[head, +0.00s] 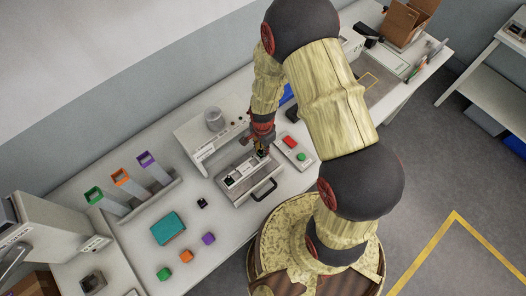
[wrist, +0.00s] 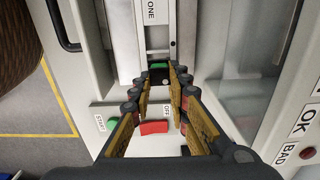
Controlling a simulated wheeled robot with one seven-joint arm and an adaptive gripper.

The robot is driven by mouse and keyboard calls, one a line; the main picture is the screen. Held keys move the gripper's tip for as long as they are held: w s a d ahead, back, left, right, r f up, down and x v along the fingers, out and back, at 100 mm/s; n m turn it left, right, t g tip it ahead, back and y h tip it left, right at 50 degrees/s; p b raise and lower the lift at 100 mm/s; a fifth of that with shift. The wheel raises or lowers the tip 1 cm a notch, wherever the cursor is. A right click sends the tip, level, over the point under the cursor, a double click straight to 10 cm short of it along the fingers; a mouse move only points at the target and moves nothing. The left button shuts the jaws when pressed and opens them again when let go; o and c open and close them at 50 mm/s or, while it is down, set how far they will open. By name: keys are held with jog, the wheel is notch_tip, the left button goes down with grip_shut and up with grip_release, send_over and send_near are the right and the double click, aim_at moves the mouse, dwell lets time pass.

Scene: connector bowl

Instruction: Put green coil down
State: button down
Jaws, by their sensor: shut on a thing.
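My gripper (head: 262,152) is over the back right end of a grey fixture (head: 241,181) with a black handle in the head view. In the wrist view, my gripper (wrist: 160,72) is shut on a small dark piece with a green top, the green coil (wrist: 159,65), at its fingertips. The coil sits close to the end of the fixture's metal channel (wrist: 158,30). I cannot tell whether it touches the fixture. In the head view the coil is mostly hidden by the fingers.
A button box with a red button (head: 290,141) and a green button (head: 301,156) stands right of the fixture. A teal box (head: 168,228), a black piece (head: 202,203) and coloured cubes (head: 186,256) lie left. Coloured-topped holders (head: 120,176) stand farther left.

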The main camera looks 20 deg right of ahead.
notch_tip(320, 180, down, 3)
jog(key=shift+r, duration=0.15)
jog(key=shift+s+f, duration=0.1)
jog(key=shift+f, duration=0.2)
jog(key=c, duration=1.7)
grip_release()
jog(key=shift+s+d+f, duration=0.1)
jog(key=shift+s+f, duration=0.1)
jog(key=shift+w+r, duration=0.1)
